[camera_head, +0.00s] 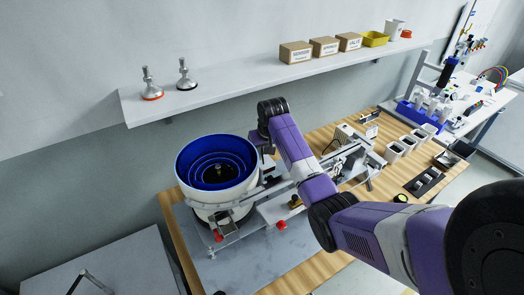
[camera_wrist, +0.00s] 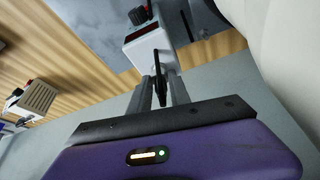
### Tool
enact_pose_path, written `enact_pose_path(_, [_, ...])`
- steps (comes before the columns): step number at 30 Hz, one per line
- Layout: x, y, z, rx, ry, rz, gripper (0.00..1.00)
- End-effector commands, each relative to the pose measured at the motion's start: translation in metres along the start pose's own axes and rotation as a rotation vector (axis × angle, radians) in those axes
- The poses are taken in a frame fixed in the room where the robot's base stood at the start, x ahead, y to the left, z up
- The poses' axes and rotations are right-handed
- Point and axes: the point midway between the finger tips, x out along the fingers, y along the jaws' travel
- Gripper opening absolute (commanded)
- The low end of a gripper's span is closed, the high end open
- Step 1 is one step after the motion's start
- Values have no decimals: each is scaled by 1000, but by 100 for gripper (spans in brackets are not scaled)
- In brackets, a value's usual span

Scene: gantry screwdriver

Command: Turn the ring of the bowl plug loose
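The vibrating bowl (camera_head: 243,193), white outside with blue stepped rings inside, stands on a grey plate at the left of the workbench. Its white outer wall (camera_wrist: 288,45) fills the right edge of the wrist view. A white box (camera_wrist: 148,46) with a black knob and a dark red window faces my gripper. A slim black plug or cable (camera_wrist: 158,64) runs from the box down between my fingers; its ring cannot be made out. My gripper (camera_wrist: 159,78) has one finger on either side of it; I cannot tell whether they touch it. In the head view my gripper is hidden behind the bowl and arm.
A shelf (camera_head: 230,80) with boxes and two metal feet runs along the wall above the bowl. A linear rail with red knobs (camera_head: 281,225) lies right of the bowl. Small bins (camera_head: 395,150) stand farther right. A beige box (camera_wrist: 38,97) shows at the left in the wrist view.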

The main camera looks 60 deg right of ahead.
Motion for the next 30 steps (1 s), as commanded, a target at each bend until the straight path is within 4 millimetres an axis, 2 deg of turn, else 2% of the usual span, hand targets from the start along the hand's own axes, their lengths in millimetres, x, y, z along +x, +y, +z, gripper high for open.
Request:
enact_pose_path(14, [0, 1, 0, -65, 0, -29, 0])
enact_pose_path(30, [1, 6, -2, -484, 2, -202, 0])
